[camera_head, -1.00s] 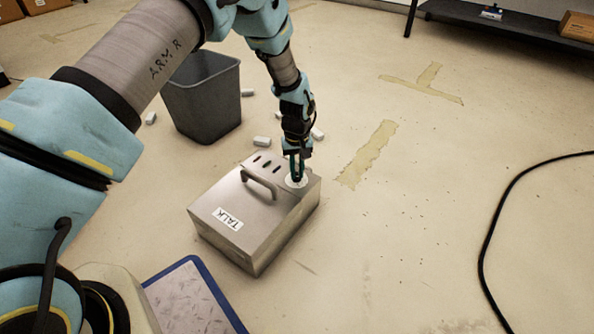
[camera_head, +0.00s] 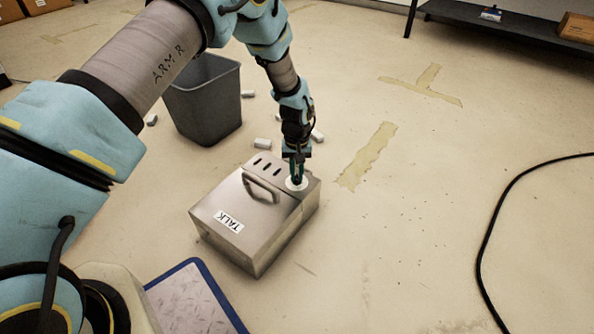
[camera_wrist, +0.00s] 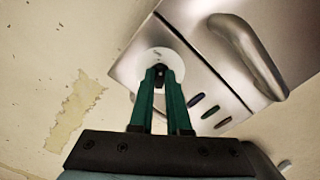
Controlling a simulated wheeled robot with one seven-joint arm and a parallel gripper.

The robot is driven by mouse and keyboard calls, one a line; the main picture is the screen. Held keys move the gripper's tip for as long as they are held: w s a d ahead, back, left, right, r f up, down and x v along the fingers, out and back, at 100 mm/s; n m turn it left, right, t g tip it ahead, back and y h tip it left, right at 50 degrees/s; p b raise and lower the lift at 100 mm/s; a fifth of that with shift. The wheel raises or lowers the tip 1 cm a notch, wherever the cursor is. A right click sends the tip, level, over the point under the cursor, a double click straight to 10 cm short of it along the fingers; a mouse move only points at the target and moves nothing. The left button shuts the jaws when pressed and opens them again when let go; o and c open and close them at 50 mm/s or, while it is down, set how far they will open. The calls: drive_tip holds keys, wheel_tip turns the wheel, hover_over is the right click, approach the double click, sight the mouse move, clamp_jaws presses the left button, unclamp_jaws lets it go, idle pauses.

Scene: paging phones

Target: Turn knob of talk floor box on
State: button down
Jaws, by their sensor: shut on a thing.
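The talk floor box (camera_head: 245,235) is a grey metal box with a TALK label, a bent handle (camera_head: 262,188) and several dark slots on top. It stands on the floor in the head view, and its top shows in the wrist view (camera_wrist: 205,55). My gripper (camera_head: 297,179) points down at the box's far right top corner. Its green fingers (camera_wrist: 160,75) are shut on a small dark knob (camera_wrist: 159,71) at the middle of a round white dial plate (camera_wrist: 172,56). The fingers hide most of the knob, so I cannot tell its setting.
A grey bin (camera_head: 204,100) stands behind the box, with several small white pieces (camera_head: 263,144) on the floor around it. A blue-edged mat (camera_head: 195,300) lies in front. A black cable (camera_head: 487,235) runs along the right. Floor right of the box is clear.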

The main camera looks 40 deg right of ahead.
drive_tip(key=m+p, duration=0.2)
drive_tip(key=m, duration=0.1)
drive_tip(key=shift+a+r+m+p, duration=0.1)
drive_tip(key=shift+r+m+p, duration=0.05)
drive_tip(key=shift+m+p, duration=0.2)
drive_tip(key=m+p, duration=0.2)
drive_tip(key=m, duration=0.2)
drive_tip(key=shift+w+m, duration=0.15)
drive_tip(key=shift+m, duration=0.1)
drive_tip(key=m+p, duration=0.1)
drive_tip(key=m, duration=0.3)
drive_tip(key=shift+w+p, duration=0.1)
drive_tip(key=shift+p, duration=0.2)
drive_tip(key=shift+m+p, duration=0.3)
drive_tip(key=shift+m, duration=1.6)
drive_tip(key=c, duration=0.9)
unclamp_jaws()
